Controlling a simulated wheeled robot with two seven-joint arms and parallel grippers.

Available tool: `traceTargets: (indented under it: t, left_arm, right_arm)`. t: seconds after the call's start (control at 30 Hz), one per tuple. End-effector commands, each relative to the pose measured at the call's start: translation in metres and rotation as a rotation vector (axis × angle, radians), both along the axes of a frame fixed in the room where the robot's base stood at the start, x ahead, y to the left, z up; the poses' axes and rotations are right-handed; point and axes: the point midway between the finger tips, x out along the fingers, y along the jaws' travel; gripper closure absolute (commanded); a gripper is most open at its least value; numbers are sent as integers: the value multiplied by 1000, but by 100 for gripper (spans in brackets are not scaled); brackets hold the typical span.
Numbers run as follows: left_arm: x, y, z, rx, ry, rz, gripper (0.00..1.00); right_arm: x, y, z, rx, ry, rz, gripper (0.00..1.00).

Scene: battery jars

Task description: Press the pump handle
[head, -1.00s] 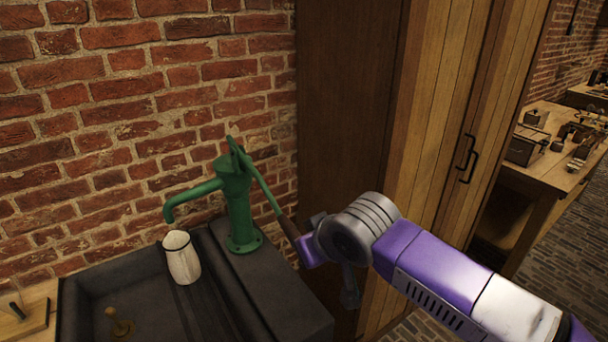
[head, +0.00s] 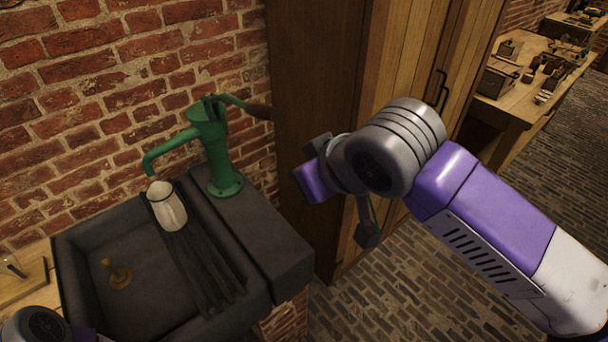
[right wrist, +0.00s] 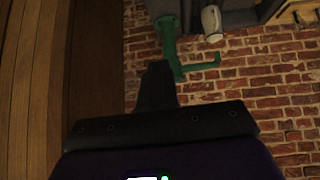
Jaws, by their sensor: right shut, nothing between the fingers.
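The green pump (head: 215,152) stands upright on the dark sink's ledge, its spout pointing left. Its handle (head: 235,101) is raised, sloping slightly down to the right to a dark grip (head: 258,111) near the wooden cabinet. My right gripper (right wrist: 156,68) is shut and empty. In the head view its purple body is right of the pump and below the handle grip, apart from both; its fingertips are hard to make out there. The pump also shows upside down in the right wrist view (right wrist: 170,42). My left gripper is not in view.
A cream jug (head: 167,206) stands below the spout on dark slats across the sink (head: 85,235). A brass-coloured drain piece (head: 118,274) is in the basin. A tall wooden cabinet (head: 325,80) stands close behind my right gripper. The brick floor at lower middle is clear.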

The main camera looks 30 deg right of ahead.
Motion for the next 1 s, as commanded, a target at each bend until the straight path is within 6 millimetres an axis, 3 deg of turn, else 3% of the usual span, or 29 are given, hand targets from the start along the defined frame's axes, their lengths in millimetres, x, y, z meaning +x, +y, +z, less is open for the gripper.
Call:
traceTargets:
  t: [0.6,0.77,1.0]
  left_arm:
    - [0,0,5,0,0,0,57]
    - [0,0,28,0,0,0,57]
    - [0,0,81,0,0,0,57]
  right_arm:
    - [2,0,5,1,4,1,100]
    - [9,0,27,3,39,5,100]
    - [28,-1,76,2,133,12,100]
